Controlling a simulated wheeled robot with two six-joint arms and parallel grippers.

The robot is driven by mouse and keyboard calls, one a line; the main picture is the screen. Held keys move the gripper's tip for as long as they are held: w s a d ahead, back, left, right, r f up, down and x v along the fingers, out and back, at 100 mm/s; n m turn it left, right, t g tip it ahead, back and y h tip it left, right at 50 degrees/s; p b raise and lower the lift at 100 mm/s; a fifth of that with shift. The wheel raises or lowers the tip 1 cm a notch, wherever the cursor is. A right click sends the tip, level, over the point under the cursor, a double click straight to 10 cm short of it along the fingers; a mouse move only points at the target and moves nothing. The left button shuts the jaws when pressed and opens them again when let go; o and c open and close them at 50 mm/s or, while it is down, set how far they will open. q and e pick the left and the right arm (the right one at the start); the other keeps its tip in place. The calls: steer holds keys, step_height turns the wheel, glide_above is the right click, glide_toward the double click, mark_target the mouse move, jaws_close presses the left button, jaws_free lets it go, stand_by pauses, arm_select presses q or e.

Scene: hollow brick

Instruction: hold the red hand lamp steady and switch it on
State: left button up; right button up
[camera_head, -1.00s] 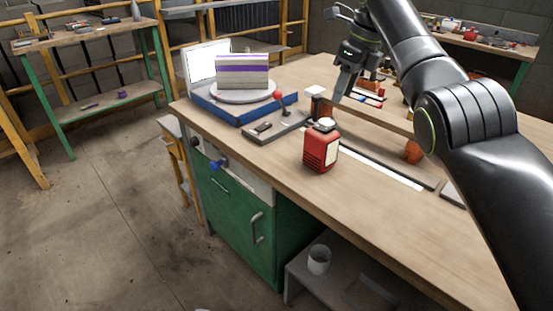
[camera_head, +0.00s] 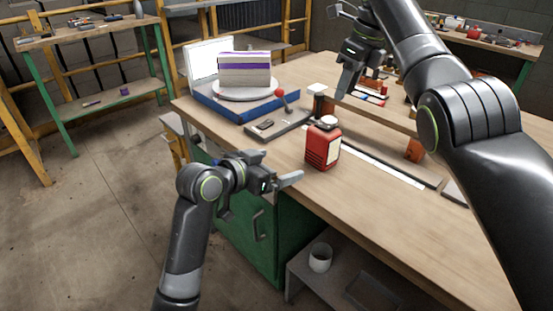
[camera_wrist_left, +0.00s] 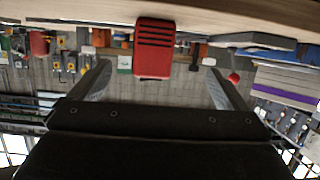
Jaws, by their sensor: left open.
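The red hand lamp (camera_head: 322,149) stands upright on the workbench (camera_head: 400,215) near its front edge. It has a pale top and a light panel on its right side. My left gripper (camera_head: 281,169) is open and empty, to the left of the lamp and apart from it. In the left wrist view the picture is upside down, and the lamp's slotted red face (camera_wrist_left: 155,48) shows ahead between the two spread fingers of the left gripper (camera_wrist_left: 160,68). My right gripper (camera_head: 348,82) hangs over the bench behind the lamp; its finger gap is unclear. No switch can be made out.
A blue-based scale (camera_head: 240,108) carrying a striped block (camera_head: 244,70) stands at the bench's back left. A long rail lies to the lamp's right. The front right of the bench is clear.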

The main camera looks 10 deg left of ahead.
mark_target(322, 148)
arm_select(q)
steer(key=x, duration=0.5)
steer(key=r+x, duration=0.1)
steer(key=x, duration=0.5)
steer(key=d+r+x, duration=0.1)
steer(key=x, duration=0.5)
steer(key=shift+r, duration=0.15)
